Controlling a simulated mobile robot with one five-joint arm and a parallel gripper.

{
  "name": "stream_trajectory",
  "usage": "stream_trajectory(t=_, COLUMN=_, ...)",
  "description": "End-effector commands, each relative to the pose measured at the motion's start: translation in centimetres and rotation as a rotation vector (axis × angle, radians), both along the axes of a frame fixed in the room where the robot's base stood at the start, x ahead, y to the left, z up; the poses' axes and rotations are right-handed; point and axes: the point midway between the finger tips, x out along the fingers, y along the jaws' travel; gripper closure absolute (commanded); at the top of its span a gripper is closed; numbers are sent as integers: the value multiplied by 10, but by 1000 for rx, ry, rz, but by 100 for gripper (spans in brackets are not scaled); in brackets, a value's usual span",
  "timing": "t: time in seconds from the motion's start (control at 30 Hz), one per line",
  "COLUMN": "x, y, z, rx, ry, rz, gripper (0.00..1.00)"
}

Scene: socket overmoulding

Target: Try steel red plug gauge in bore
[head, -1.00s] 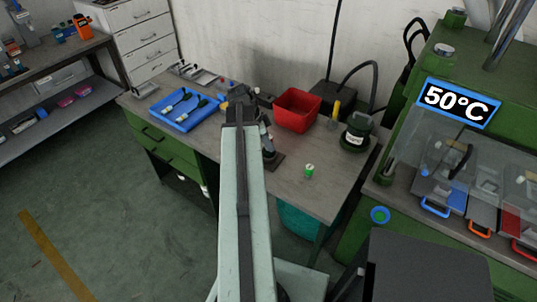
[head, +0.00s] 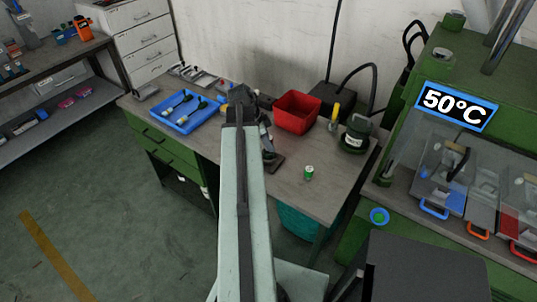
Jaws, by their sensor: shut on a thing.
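My gripper (head: 243,97) is at the far end of my pale arm, above the workbench between the blue tray and the red bin. It is seen from behind and is dark and small. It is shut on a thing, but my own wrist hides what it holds. I cannot make out the steel red plug gauge in this view. No bore can be clearly picked out either. A dark stand (head: 272,158) is on the bench just right of my arm, partly hidden by it. A small green and white cylinder (head: 308,172) stands upright near the bench's front right.
A blue tray (head: 166,113) with dark-handled tools lies left of my arm. A red bin (head: 297,112) and a dark green pot (head: 355,136) stand behind. A green press (head: 440,70) marked 50°C is at the right. The bench (head: 310,193) is bare around the cylinder.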

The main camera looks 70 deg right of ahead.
Motion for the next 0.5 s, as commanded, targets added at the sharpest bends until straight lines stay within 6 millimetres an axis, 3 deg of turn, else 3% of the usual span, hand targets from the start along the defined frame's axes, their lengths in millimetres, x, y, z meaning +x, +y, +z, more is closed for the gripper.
stream_trajectory(t=0.27, x=0, y=0, z=1, rx=0, ry=0, rz=0, gripper=100)
stream_trajectory(t=0.5, x=0, y=0, z=16, rx=0, ry=0, rz=0, gripper=100)
